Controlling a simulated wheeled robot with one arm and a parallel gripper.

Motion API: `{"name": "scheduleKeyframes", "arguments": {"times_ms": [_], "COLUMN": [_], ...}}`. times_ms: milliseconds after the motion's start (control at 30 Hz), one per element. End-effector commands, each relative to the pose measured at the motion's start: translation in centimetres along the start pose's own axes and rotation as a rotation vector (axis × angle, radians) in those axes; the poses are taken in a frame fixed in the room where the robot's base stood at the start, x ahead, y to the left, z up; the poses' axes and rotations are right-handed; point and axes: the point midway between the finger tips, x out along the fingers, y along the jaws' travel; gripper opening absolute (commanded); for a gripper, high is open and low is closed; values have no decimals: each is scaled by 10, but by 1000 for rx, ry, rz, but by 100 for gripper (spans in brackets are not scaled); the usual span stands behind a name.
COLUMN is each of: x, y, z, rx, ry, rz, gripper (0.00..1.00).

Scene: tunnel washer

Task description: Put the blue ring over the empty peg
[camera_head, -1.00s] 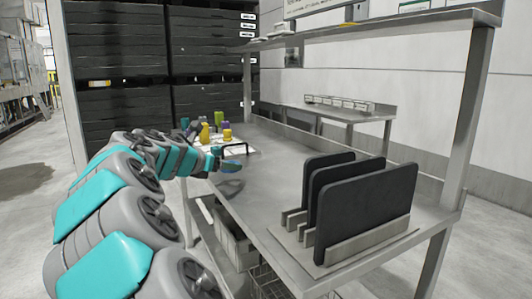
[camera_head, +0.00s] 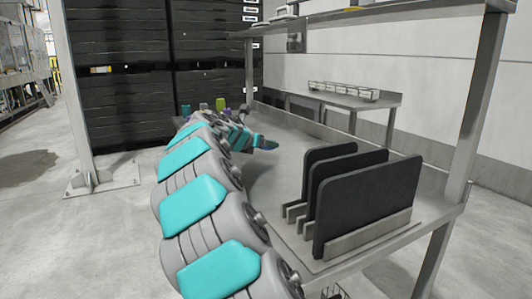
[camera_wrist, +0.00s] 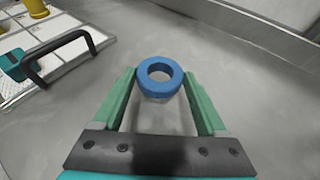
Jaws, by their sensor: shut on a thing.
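In the wrist view, my gripper (camera_wrist: 160,84) is shut on a blue ring (camera_wrist: 160,92), which sits between the tips of its two green fingers. The ring is held above the grey metal table, with its hole facing the camera. A white gridded board (camera_wrist: 50,60) with a black handle (camera_wrist: 62,50) lies at the upper left, apart from the ring. Part of a yellow piece (camera_wrist: 10,21) shows on it. I cannot make out an empty peg. In the head view my arm hides most of the board; the tip of a green piece (camera_head: 220,103) shows behind it.
The steel table (camera_head: 262,185) has clear room around the gripper. A rack of upright black panels (camera_head: 365,205) stands at its near right. A raised shelf (camera_head: 400,15) runs above the table. Stacked black crates (camera_head: 125,115) stand behind.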

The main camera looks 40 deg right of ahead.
Motion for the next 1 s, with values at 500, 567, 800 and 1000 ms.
{"name": "scheduleKeyframes", "arguments": {"times_ms": [500, 567, 800, 1000], "x": [24, 24, 24, 24], "y": [-3, -3, -3, -3], "z": [-30, -30, -31, -31], "rx": [0, 1, 0, 1], "ry": [1, 1, 1, 1], "rz": [-2, -1, -1, -1], "gripper": [21, 21, 82, 100]}}
